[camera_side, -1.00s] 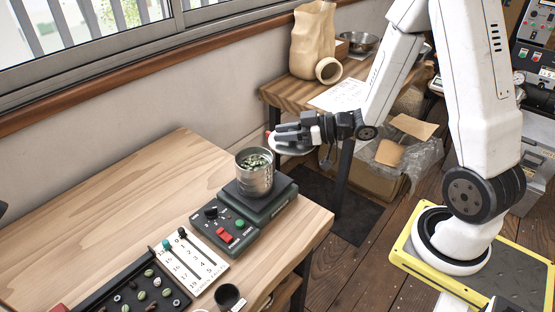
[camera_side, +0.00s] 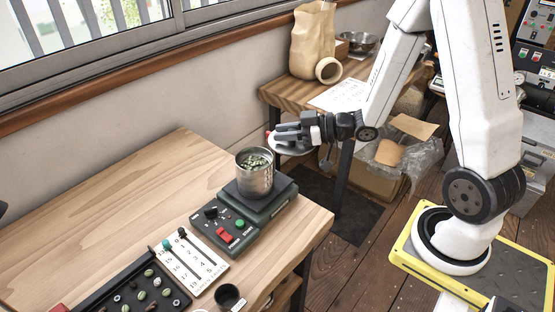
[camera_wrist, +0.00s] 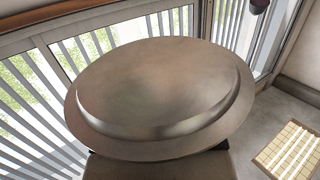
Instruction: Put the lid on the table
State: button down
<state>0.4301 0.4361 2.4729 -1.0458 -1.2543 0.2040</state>
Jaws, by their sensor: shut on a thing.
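My gripper (camera_side: 283,133) is shut on the lid in the side view, level with the upper part of the can and to its right. The round metal lid (camera_wrist: 158,88) fills the middle of the wrist view, its rim and raised centre showing. In the side view the lid (camera_side: 290,147) is a pale shape partly hidden by the gripper. The open metal can (camera_side: 255,182) holds greenish beans and stands on a dark scale. The wooden table (camera_side: 130,190) lies below and to the left, bare in its middle and far parts.
The dark device with red and green buttons (camera_side: 228,236) sits in front of the can. A black bean tray (camera_side: 112,283), a numbered card (camera_side: 195,265) and a small dark cup (camera_side: 227,296) line the near edge. A second bench with a paper bag (camera_side: 312,40) stands behind.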

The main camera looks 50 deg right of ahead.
jog(key=shift+w+a+m+t+h, duration=0.2)
jog(key=shift+w+m+t+h, duration=0.15)
jog(key=shift+w, duration=0.2)
jog(key=shift+w+a+m+t+h, duration=0.15)
jog(key=shift+w+m+t+h, duration=0.15)
jog(key=shift+w+h, duration=0.2)
jog(key=shift+w+a+f+m+t+h, duration=0.1)
jog(key=shift+w+a+m+t+h, duration=0.1)
jog(key=shift+w+m+h, duration=0.25)
jog(key=shift+w+a+m+t+h, duration=0.15)
jog(key=shift+w+m+h, duration=0.1)
jog(key=shift+m+h, duration=0.25)
jog(key=shift+w+a+f+m+h, duration=0.1)
jog(key=shift+w+f+m+h, duration=0.1)
jog(key=shift+m+h, duration=0.45)
jog(key=shift+w+a+f+m+h, duration=0.1)
jog(key=shift+f+m+h, duration=0.2)
jog(key=shift+h, duration=0.6)
jog(key=shift+w+f+m+h, duration=0.15)
jog(key=shift+m+h, duration=0.4)
jog(key=shift+h, duration=0.2)
jog(key=shift+d+r, duration=0.1)
